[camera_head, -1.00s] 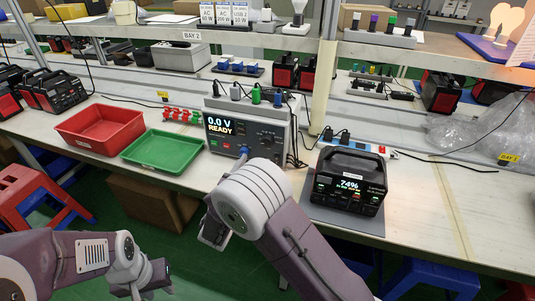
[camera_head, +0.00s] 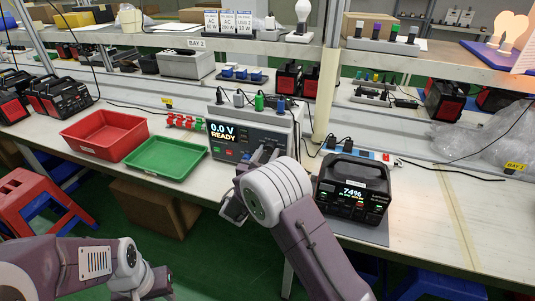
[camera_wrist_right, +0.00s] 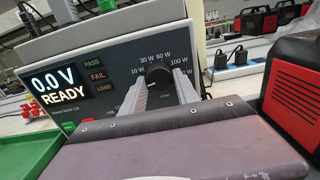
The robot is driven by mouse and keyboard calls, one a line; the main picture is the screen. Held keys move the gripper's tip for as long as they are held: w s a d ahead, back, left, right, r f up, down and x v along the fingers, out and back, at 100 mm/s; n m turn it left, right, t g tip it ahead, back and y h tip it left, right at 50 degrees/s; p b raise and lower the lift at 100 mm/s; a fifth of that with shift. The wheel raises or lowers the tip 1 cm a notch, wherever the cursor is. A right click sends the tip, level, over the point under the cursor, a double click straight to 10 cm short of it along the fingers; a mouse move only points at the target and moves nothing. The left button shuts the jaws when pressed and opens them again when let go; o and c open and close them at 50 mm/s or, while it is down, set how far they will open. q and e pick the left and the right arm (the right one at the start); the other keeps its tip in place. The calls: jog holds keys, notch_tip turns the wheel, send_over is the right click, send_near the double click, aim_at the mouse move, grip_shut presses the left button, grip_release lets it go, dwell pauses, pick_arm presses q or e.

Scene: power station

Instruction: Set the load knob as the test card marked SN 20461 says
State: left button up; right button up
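The load knob (camera_wrist_right: 158,77) is black and round, on the grey test unit's front panel. Marks around it read 10 W, 30 W, 60 W and 100 W; its pointer is too small to read surely. The test unit (camera_head: 250,118) shows 0.0 V READY on its screen. My right gripper (camera_wrist_right: 160,80) has its fingers apart, one on each side of the knob, with gaps visible. In the head view the right gripper (camera_head: 264,150) hides the knob. My left gripper (camera_head: 150,290) is low at the bottom left, only partly visible. I cannot make out a card marked SN 20461.
A black power station (camera_head: 351,190) showing 74% stands right of the unit. A red tray (camera_head: 105,136) and a green tray (camera_head: 165,158) lie to its left. Plugs and cables sit on top of the unit. A shelf (camera_head: 180,35) runs above the bench.

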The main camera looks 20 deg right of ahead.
grip_shut()
jog(key=shift+f+m+b, duration=0.2)
jog(key=shift+m+b, duration=0.2)
jog(key=shift+b, duration=0.4)
jog(key=m+b, duration=0.3)
jog(key=b, duration=0.2)
jog(key=m+b, duration=0.3)
jog(key=b, duration=0.2)
jog(key=m+b, duration=0.3)
jog(key=b, duration=0.2)
jog(key=shift+f+m, duration=0.25)
jog(key=shift+m, duration=0.05)
jog(key=m+b, duration=0.3)
jog(key=b, duration=0.1)
jog(key=m+b, duration=0.3)
jog(key=b, duration=0.2)
jog(key=m+b, duration=0.3)
jog(key=b, duration=0.2)
jog(key=shift+a+r+m, duration=0.1)
jog(key=shift+r+m, duration=0.15)
jog(key=shift+m, duration=0.15)
jog(key=shift+r+m+b, duration=0.15)
jog(key=shift+m+b, duration=0.65)
jog(key=shift+m, duration=0.1)
jog(key=shift+r+m+b, duration=0.15)
jog(key=shift+m+b, duration=0.6)
jog(key=shift+m, duration=0.15)
jog(key=o, duration=1.1)
grip_release()
jog(key=shift+o, duration=0.2)
